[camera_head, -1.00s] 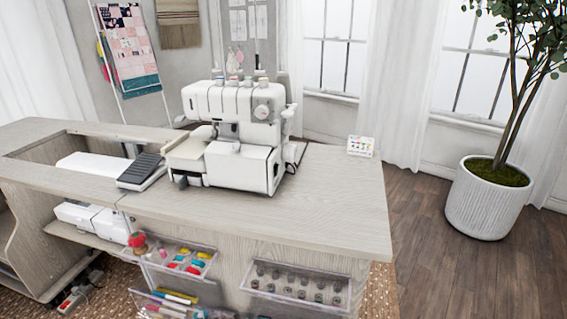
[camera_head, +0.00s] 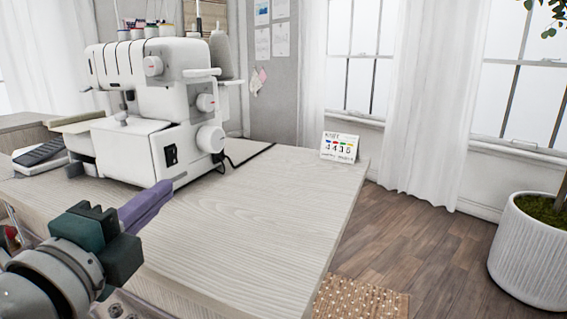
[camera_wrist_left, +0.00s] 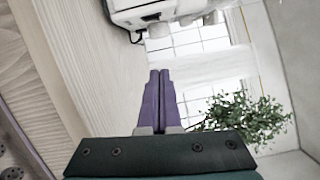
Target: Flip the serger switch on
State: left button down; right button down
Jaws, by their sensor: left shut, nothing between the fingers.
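The white serger (camera_head: 150,105) stands on the left part of the wooden table in the head view. Its black switch (camera_head: 171,155) is on the lower side panel that faces me, left of the round handwheel (camera_head: 211,139). The switch is too small to tell its setting. My left gripper (camera_head: 160,195), with purple fingers, is shut and empty, in front of and below the switch, apart from it. In the left wrist view the fingers (camera_wrist_left: 160,85) are together, and part of the white serger (camera_wrist_left: 150,12) shows at the top. My right gripper is not in view.
The table top (camera_head: 260,215) is bare right of the serger. A small card (camera_head: 340,147) stands near its far right corner. A black cord (camera_head: 240,160) runs behind the handwheel. A potted plant (camera_head: 530,250) stands on the floor at right.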

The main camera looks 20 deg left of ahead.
aim_at(173, 156)
pick_arm(q)
jog(key=shift+s+a, duration=0.2)
jog(key=shift+a, duration=0.05)
jog(key=w, duration=0.3)
jog(key=w+a, duration=0.1)
jog(key=w, duration=0.5)
jog(key=shift+w+a+r, duration=0.2)
jog(key=shift+w+a, duration=0.05)
jog(key=shift+w, duration=0.15)
jog(key=a, duration=0.3)
jog(key=shift+w+a+r, duration=0.1)
jog(key=shift+w+r, duration=0.05)
jog(key=shift+a+r, duration=0.1)
jog(key=shift+a, duration=0.25)
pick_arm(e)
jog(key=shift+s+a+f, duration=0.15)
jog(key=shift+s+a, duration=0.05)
pick_arm(q)
jog(key=shift+a+b, duration=0.3)
jog(key=shift+a+r, duration=0.1)
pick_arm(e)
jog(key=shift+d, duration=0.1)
pick_arm(q)
jog(key=shift+w, duration=0.1)
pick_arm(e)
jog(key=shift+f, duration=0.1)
